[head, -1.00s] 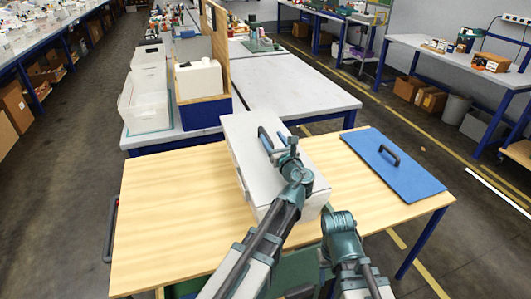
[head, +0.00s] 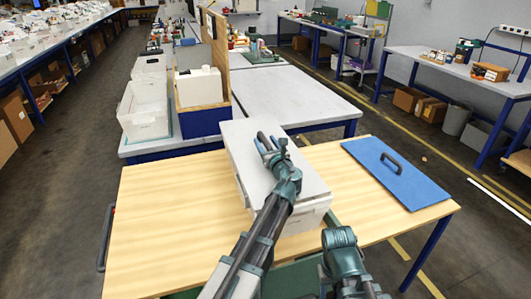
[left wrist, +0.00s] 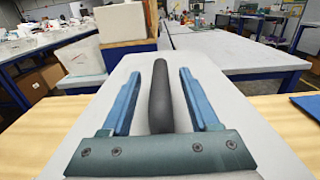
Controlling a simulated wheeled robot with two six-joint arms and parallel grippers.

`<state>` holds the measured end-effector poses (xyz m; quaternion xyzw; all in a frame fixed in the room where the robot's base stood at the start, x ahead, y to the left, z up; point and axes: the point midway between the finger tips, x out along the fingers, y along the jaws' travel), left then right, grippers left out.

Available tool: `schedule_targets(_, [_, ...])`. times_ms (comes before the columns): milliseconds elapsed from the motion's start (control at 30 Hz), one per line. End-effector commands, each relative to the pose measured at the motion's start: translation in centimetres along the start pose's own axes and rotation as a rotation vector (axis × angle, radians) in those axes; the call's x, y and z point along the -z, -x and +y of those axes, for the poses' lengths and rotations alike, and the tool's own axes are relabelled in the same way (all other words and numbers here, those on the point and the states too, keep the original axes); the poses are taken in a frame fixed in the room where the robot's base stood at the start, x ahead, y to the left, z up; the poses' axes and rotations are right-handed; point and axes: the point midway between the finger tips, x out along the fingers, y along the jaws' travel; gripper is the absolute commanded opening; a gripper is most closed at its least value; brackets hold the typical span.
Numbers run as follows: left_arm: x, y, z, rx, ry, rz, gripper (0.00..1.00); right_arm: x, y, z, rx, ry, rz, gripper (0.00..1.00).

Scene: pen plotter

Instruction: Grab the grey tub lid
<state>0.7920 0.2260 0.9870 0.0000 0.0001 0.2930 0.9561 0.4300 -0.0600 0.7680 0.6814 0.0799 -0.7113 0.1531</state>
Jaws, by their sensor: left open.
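The grey tub lid (head: 243,140) lies flat on the white tub (head: 303,216) on the wooden table. In the left wrist view the lid (left wrist: 238,125) fills the middle, and its dark bar handle (left wrist: 160,98) runs away from me. My left gripper (head: 266,143) is over the lid. Its blue fingers stand on either side of the handle, with a gap on both sides, as the left wrist view shows (left wrist: 159,88). It is open and holds nothing. My right arm shows at the lower right of the head view, but its gripper is not visible.
A blue panel (head: 410,183) with a black handle lies on the right of the wooden table (head: 150,230). The table's left part is bare. Behind it, a grey bench (head: 290,92) carries a clear bin (head: 143,112) and a blue-and-wood box (head: 204,117).

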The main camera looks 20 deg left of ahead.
Motion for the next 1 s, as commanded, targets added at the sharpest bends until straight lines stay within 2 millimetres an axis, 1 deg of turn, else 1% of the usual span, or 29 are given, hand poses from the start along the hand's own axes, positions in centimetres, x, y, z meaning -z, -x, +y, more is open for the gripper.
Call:
schedule_targets(33, [0.0,-0.45,-0.04,0.0,0.0,0.0,0.61,0.0,0.0,0.0,0.0,0.0,0.0,0.5])
schedule_targets(233, [0.0,-0.36,0.01,0.001,0.0,0.0,0.61,0.0,0.0,0.0,0.0,0.0,0.0,0.5])
schedule_targets(367, [0.0,-0.35,0.01,0.001,0.0,0.0,0.38,0.0,0.0,0.0,0.0,0.0,0.0,0.5])
schedule_targets(400, [0.0,-0.34,0.01,0.001,0.0,0.0,0.31,0.0,0.0,0.0,0.0,0.0,0.0,0.5])
schedule_targets(467, [0.0,-0.34,0.01,0.001,0.0,0.0,0.2,0.0,0.0,0.0,0.0,0.0,0.0,0.5])
schedule_targets(500, [0.0,-0.34,0.01,0.001,0.0,0.0,0.13,0.0,0.0,0.0,0.0,0.0,0.0,0.5])
schedule_targets(567, [0.0,-0.34,0.01,0.001,0.0,0.0,0.02,0.0,0.0,0.0,0.0,0.0,0.0,0.5])
schedule_targets(600, [0.0,-0.33,0.01,0.001,0.0,0.0,0.0,0.0,0.0,0.0,0.0,0.0,0.0,0.5])
schedule_targets(1000, [-0.03,-0.33,0.01,0.0,-0.001,-0.001,0.0,0.0,0.02,0.0,0.0,0.0,0.0,0.5])
